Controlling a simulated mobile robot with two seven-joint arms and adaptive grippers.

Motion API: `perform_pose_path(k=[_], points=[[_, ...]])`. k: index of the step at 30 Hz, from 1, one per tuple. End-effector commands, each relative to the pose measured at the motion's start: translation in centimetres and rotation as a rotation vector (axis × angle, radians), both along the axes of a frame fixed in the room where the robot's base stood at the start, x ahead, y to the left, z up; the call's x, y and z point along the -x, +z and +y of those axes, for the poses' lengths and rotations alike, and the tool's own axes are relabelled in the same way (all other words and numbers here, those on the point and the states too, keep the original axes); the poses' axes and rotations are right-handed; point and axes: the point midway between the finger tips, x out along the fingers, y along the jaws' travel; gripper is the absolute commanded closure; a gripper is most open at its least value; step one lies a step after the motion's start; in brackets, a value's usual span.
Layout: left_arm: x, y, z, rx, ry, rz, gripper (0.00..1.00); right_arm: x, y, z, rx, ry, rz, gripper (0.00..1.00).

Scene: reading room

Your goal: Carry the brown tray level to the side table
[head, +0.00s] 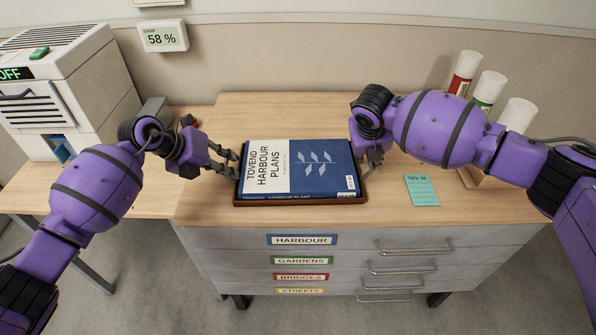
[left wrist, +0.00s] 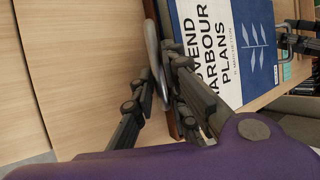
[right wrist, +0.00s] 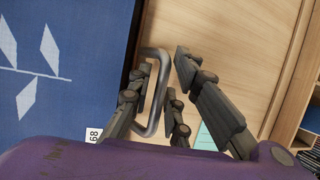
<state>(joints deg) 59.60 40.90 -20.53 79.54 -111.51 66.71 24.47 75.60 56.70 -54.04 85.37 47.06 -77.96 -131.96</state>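The brown tray (head: 300,202) rests on the wooden top of the drawer cabinet (head: 420,212). A blue and white book, "Tovend Harbour Plans" (head: 270,165), lies flat on it and covers most of it. A grey handle stands at each end, the left one (left wrist: 153,45) and the right one (right wrist: 161,70). My left gripper (head: 232,163) is open, with its fingers on either side of the left handle. My right gripper (head: 374,160) is open around the right handle, one finger inside the loop and one outside. A lower wooden table (head: 145,205) adjoins the cabinet at the left, probably the side table.
A white machine with a slotted front (head: 60,95) stands at the back left. White rolls (head: 488,90) stand at the back right, behind my right arm. A teal note (head: 421,190) lies right of the tray. The lower table's part nearest the cabinet is clear.

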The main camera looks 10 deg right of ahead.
Motion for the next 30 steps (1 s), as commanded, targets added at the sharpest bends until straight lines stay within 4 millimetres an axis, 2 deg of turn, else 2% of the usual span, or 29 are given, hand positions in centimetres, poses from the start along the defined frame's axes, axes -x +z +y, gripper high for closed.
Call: perform_pose_path(k=[1, 3, 4, 20, 26, 30], points=[[0.0, 0.0, 0.0, 0.000, 0.000, 0.000, 0.93, 0.0, 0.0, 0.0, 0.000, 0.000, 0.000, 0.89], [0.0, 0.0, 0.0, 0.000, 0.000, 0.000, 1.00, 0.0, 0.0, 0.0, 0.000, 0.000, 0.000, 0.98], [0.0, 0.0, 0.0, 0.000, 0.000, 0.000, 1.00, 0.0, 0.0, 0.0, 0.000, 0.000, 0.000, 1.00], [-0.1, 0.5, 0.0, 0.000, -0.001, -0.006, 1.00, -0.2, 0.5, 0.0, 0.000, 0.002, -0.006, 1.00], [-0.5, 2.6, 0.0, -0.001, -0.001, -0.024, 1.00, -0.5, 2.7, 0.0, -0.001, 0.001, -0.023, 1.00], [-0.9, 5.5, 0.0, -0.001, -0.001, -0.048, 1.00, -1.0, 5.6, 0.0, 0.000, 0.001, -0.048, 1.00]])
